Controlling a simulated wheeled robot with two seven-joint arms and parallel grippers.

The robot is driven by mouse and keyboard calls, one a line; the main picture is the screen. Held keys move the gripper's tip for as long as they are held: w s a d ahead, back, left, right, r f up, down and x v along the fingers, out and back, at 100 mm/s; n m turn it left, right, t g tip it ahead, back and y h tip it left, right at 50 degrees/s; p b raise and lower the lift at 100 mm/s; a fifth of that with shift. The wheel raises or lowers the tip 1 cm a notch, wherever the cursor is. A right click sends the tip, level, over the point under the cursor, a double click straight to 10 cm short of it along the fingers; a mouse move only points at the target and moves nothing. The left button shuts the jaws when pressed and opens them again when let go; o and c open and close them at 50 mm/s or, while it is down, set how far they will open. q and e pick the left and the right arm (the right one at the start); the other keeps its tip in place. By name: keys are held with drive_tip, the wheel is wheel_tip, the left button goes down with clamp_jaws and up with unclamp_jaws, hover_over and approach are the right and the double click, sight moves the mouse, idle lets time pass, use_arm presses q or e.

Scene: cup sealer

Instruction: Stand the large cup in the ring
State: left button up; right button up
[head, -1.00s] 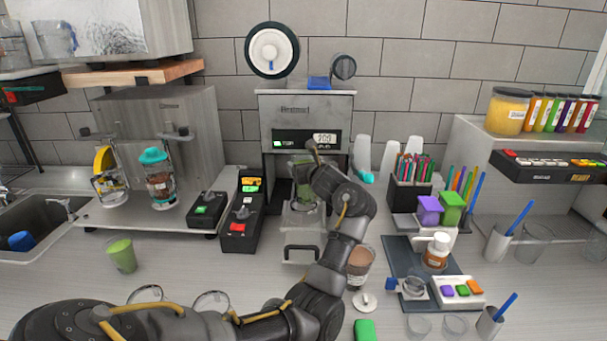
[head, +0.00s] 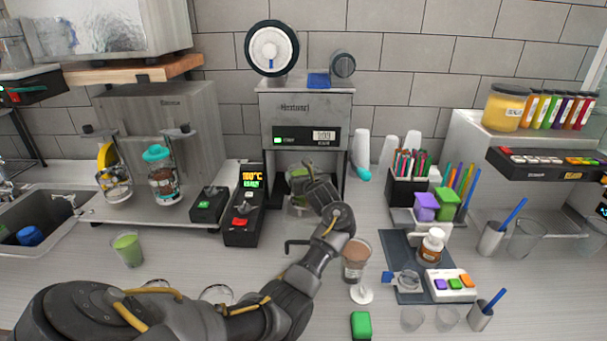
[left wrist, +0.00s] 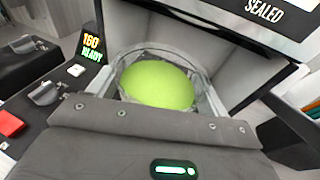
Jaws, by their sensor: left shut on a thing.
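My left gripper (head: 298,188) is inside the open front of the grey sealer (head: 305,108), shut on a cup with green contents (head: 297,204). In the head view the hand and wrist hide most of this cup. In the left wrist view the cup's round green top (left wrist: 158,84) shows just past the gripper's grey body, with a clear rim around it. A pale ring-like edge (left wrist: 203,82) surrounds it. I cannot tell whether the cup's base is seated in the ring or held above it. My right gripper is not in view.
A control box (head: 245,205) with a lit display stands left of the sealer. A smaller green cup (head: 127,249) stands at the left, and a brown-filled cup (head: 355,260) stands close to my left forearm.

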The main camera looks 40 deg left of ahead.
use_arm(q)
drive_tip(key=shift+f+b, duration=0.3)
drive_tip(key=shift+b, duration=0.3)
drive_tip(key=o, duration=1.8)
drive_tip(key=shift+o, duration=0.2)
drive_tip(key=shift+r+p, duration=0.4)
drive_tip(key=shift+p, duration=0.2)
drive_tip(key=b+v, duration=0.3)
drive_tip(key=v, duration=0.9)
drive_tip(key=shift+b, duration=0.4)
drive_tip(key=shift+f, duration=0.1)
